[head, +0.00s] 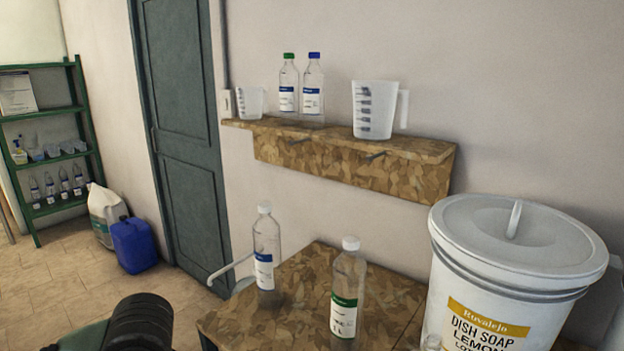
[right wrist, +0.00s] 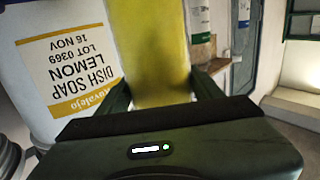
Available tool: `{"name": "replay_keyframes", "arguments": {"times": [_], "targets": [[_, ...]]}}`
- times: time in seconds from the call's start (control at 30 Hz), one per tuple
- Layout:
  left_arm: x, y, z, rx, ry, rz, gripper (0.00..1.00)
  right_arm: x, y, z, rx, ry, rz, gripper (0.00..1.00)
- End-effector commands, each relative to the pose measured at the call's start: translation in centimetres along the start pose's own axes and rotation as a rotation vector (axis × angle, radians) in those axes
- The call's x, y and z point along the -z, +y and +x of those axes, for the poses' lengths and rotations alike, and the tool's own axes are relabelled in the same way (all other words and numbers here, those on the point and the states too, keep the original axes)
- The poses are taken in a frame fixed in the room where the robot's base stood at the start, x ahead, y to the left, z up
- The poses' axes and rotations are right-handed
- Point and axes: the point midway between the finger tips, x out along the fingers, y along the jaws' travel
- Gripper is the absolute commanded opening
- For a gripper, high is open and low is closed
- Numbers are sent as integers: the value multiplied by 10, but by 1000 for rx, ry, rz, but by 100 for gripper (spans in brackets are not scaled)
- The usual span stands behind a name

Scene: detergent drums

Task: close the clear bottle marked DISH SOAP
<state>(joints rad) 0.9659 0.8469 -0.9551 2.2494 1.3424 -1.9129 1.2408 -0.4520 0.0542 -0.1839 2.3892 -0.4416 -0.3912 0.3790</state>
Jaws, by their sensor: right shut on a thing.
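In the right wrist view, my right gripper (right wrist: 162,92) is shut on a yellow thing (right wrist: 150,45), which looks like a clear bottle with yellow liquid. Its ends and any label or cap are out of sight, so I cannot tell whether it is open. It is beside the white drum (right wrist: 60,60), whose DISH SOAP LEMON label appears upside down. In the head view, the drum (head: 515,260) stands lidded at the right. A small clear top (head: 432,342) shows at its foot, cut by the frame. My right gripper is not in the head view, nor is my left gripper.
Two white-capped clear bottles, one blue-labelled (head: 266,250) and one green-labelled (head: 347,295), stand on the brown-patterned table (head: 305,310). A wall shelf (head: 350,165) holds jugs and two bottles. A blue canister (head: 134,245) is on the floor by the green rack (head: 45,135).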

Motion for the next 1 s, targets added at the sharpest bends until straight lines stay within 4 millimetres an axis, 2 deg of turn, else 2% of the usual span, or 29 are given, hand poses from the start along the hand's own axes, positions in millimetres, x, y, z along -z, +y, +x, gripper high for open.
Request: {"name": "replay_keyframes", "arguments": {"times": [0.13,1.0], "targets": [[0,0,0,0,0,0,0,-4,10,-5,-28,6,1,0],[0,0,0,0,0,0,0,-2,10,-4,-26,9,0,0]]}}
